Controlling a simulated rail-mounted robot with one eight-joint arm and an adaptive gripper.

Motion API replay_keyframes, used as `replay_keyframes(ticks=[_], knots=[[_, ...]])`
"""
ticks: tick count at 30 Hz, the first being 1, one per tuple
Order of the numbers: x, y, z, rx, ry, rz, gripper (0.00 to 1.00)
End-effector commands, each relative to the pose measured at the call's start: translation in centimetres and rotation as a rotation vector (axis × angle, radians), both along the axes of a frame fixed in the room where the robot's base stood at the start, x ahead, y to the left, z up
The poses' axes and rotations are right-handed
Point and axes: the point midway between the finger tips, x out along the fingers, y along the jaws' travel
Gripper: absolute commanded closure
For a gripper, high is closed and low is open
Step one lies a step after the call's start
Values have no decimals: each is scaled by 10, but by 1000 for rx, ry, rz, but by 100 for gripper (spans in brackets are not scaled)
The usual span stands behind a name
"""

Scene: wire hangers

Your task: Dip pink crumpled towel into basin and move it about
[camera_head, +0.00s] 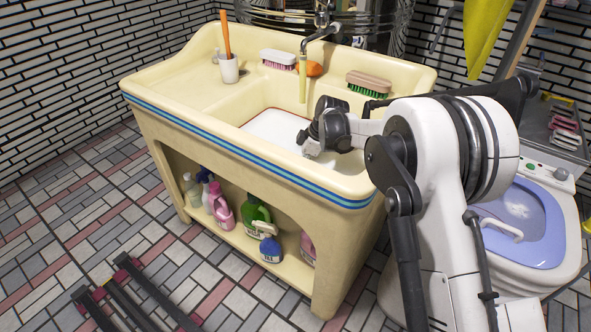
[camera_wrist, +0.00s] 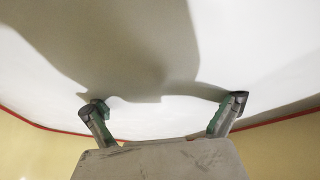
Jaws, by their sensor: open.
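The basin (camera_head: 272,127) is the white, red-edged hollow in the cream sink unit. Its white inside (camera_wrist: 40,80) and red edge also fill much of the wrist view. My gripper (camera_head: 309,150) is over the right part of the basin, at the end of my arm reaching in from the right. In the wrist view my gripper (camera_wrist: 165,107) has its two fingers spread wide, with only white surface and shadow between them. I cannot make out a pink crumpled towel in either view. My arm and gripper hide the basin's right part.
A tap (camera_head: 318,40) with a yellow hanging end stands behind the basin. A cup with an orange stick (camera_head: 229,68), a pink-white brush (camera_head: 278,60) and a brown-green brush (camera_head: 369,83) sit on the rim. Several bottles stand below. A toilet (camera_head: 530,220) is at right.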

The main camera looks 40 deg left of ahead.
Motion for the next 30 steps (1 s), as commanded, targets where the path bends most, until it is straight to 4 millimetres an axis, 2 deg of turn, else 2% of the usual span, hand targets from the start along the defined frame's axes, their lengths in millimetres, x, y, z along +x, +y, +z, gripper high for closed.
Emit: replay_keyframes(ticks=[6, 11, 24, 30], knots=[[0, 0, 1, 0, 0, 0, 2], [2, -6, 13, 0, 0, 0, 2], [13, -36, 88, 0, 0, 0, 2], [15, -44, 106, 0, 0, 0, 2]])
